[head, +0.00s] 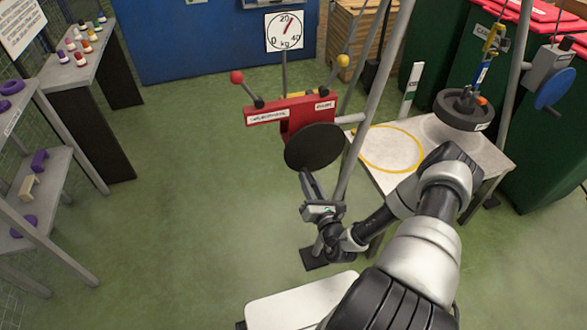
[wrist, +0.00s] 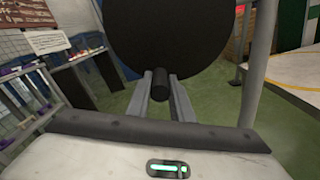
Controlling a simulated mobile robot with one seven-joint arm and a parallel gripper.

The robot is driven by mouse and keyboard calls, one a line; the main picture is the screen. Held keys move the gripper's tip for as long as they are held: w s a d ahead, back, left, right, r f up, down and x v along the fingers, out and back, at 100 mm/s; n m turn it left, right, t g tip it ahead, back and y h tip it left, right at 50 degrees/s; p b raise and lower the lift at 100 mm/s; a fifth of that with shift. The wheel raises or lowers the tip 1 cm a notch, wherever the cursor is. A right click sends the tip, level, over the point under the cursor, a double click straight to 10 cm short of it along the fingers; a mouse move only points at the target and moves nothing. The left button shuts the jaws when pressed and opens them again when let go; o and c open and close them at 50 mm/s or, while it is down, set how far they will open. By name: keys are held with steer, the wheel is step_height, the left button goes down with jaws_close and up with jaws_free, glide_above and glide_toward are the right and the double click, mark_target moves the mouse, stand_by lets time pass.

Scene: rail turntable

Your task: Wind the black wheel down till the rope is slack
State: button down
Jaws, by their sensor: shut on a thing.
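The black wheel (head: 315,147) is a flat disc on the front of a red winch box (head: 300,112). It fills the top of the wrist view (wrist: 165,35). My gripper (head: 306,176) is at the wheel's lower edge. In the wrist view, its two fingers are on either side of a short dark handle (wrist: 159,84) on the wheel, and they are shut on it. A dark round weight (head: 463,110) hangs under a yellow hook (head: 492,38) and blue link at the right, apparently above the table, with a shadow beside it. The rope is too fine to judge.
A grey table (head: 408,172) with a yellow ring stands right of the wheel, behind a slanting grey pole (head: 376,80). A kg dial (head: 285,32) hangs at the back. A blue wheel (head: 553,90) is far right. Shelves (head: 50,170) line the left; the middle floor is clear.

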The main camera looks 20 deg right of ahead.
steer(key=shift+s+d+f, duration=0.1)
steer(key=shift+d+f, duration=0.05)
steer(key=shift+d, duration=0.1)
steer(key=shift+d+f+n, duration=0.3)
steer(key=shift+d+n, duration=0.55)
steer(key=shift+n, duration=0.25)
steer(key=shift+d, duration=0.1)
steer(key=shift+d+n+p, duration=0.4)
steer(key=shift+d+n, duration=0.45)
steer(key=shift+n, duration=0.35)
steer(key=shift+f, duration=0.1)
steer(key=shift+d, duration=0.1)
steer(key=shift+d+n, duration=0.8)
steer(key=shift+n, duration=0.4)
